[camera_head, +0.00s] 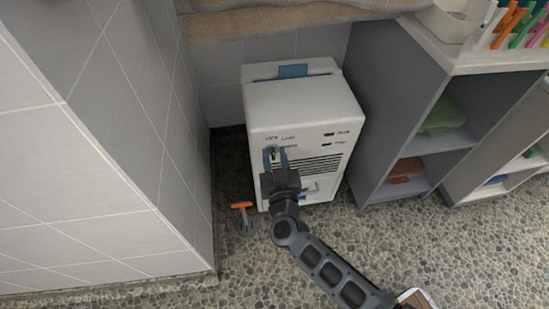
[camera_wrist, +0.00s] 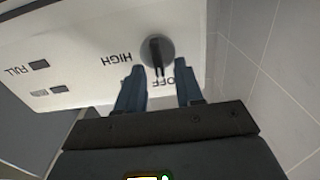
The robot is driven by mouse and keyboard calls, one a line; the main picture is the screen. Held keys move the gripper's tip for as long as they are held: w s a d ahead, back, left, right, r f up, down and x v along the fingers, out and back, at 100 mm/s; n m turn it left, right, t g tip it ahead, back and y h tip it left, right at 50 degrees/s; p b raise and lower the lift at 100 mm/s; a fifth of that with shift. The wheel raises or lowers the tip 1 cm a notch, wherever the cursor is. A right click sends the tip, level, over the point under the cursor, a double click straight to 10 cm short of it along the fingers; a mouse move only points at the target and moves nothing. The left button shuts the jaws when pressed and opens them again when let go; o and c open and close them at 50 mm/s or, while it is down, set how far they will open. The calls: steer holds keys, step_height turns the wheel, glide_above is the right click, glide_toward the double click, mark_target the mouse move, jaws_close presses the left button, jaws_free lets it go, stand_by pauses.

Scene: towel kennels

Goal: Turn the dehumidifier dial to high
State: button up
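The dehumidifier (camera_head: 300,103) is a white box standing on the pebbled floor. Its dark round dial (camera_wrist: 157,50) shows in the wrist view with a raised ridge, which lines up roughly toward the OFF label. The HIGH label (camera_wrist: 117,58) is beside the dial, and the picture is upside down there. My gripper (camera_head: 275,152) is in front of the panel at the dial in the head view. In the wrist view its two blue fingers (camera_wrist: 159,70) are apart, one on each side below the dial, with no clear contact. The left finger covers part of the panel.
A tiled wall (camera_head: 120,150) stands close on the left. A grey shelf unit (camera_head: 393,110) stands close on the right. An orange-handled tool (camera_head: 242,206) is on the floor beside the dehumidifier. Open floor (camera_head: 450,250) lies in front.

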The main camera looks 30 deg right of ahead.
steer(key=shift+c, duration=0.2)
jaws_close()
steer(key=shift+m, duration=0.3)
steer(key=m, duration=0.3)
steer(key=shift+s+d+m+p, duration=0.1)
steer(key=shift+d+m+p, duration=0.2)
steer(key=shift+m+p, duration=0.1)
steer(key=m, duration=0.4)
steer(key=shift+s+d+f+b, duration=0.1)
steer(key=shift+d+f+b, duration=0.15)
steer(key=shift+f+b, duration=0.1)
steer(key=shift+s+d+f+m+b, duration=0.15)
steer(key=shift+m+b, duration=0.4)
steer(key=shift+m, duration=1.05)
steer(key=shift+w+f+m+b, duration=0.15)
steer(key=shift+m+b, duration=0.4)
steer(key=shift+m, duration=1.05)
steer(key=shift+s+d+f+m+b, duration=0.15)
steer(key=shift+m+b, duration=0.4)
steer(key=shift+m, duration=1.05)
steer(key=shift+a, duration=0.1)
